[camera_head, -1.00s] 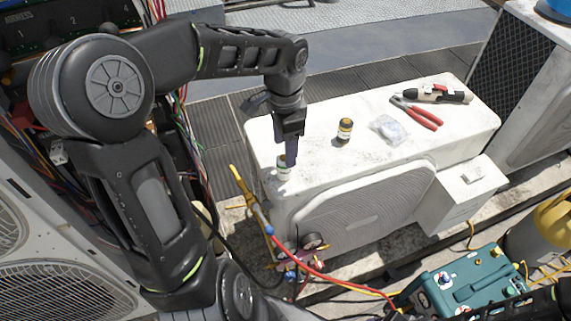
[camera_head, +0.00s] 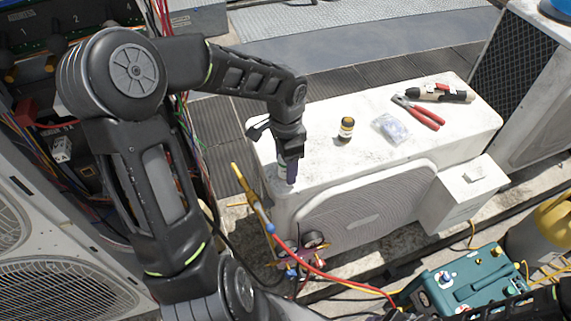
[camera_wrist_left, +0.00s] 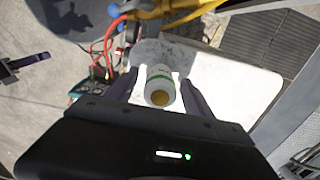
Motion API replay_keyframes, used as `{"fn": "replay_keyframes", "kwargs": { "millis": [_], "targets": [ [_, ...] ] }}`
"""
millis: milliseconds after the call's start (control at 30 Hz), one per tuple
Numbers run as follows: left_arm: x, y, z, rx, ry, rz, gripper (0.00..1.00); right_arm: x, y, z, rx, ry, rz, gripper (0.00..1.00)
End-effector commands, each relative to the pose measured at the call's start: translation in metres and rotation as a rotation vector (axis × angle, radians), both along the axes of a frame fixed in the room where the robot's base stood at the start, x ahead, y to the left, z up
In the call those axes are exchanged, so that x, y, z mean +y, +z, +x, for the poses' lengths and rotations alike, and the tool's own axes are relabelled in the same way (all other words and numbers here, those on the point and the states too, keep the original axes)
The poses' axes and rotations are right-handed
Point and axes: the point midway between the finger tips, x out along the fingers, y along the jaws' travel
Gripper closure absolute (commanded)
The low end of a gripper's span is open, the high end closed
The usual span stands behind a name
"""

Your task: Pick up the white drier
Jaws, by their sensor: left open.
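The white drier (camera_wrist_left: 160,84) is a small white cylinder with a green band and a brass-coloured end. In the left wrist view it lies between the two purple fingers of my left gripper (camera_wrist_left: 159,92), with a gap on each side. In the head view my left gripper (camera_head: 289,172) points down at the near left corner of the condenser top and hides most of the drier. The left gripper is open around the drier. What looks like my right gripper (camera_wrist_left: 24,62) shows at the left edge of the wrist view, partly cut off.
A teal machine (camera_head: 465,285) stands in front.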

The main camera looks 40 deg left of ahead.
Motion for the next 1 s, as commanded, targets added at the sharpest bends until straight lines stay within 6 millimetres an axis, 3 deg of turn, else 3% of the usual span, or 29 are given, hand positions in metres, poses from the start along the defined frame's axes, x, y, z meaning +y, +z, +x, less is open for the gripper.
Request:
{"fn": "replay_keyframes", "kwargs": {
  "millis": [633,1000],
  "targets": [
    [0.0000,-0.0024,0.0003,-0.001,0.001,0.000,0.41,-0.0001,-0.0001,0.0000,0.000,0.000,0.000,0.64],
    [0.0000,-0.0023,0.0003,-0.001,0.001,0.000,0.71,-0.0001,-0.0001,0.0000,0.000,0.000,0.000,0.64]
  ]
}}
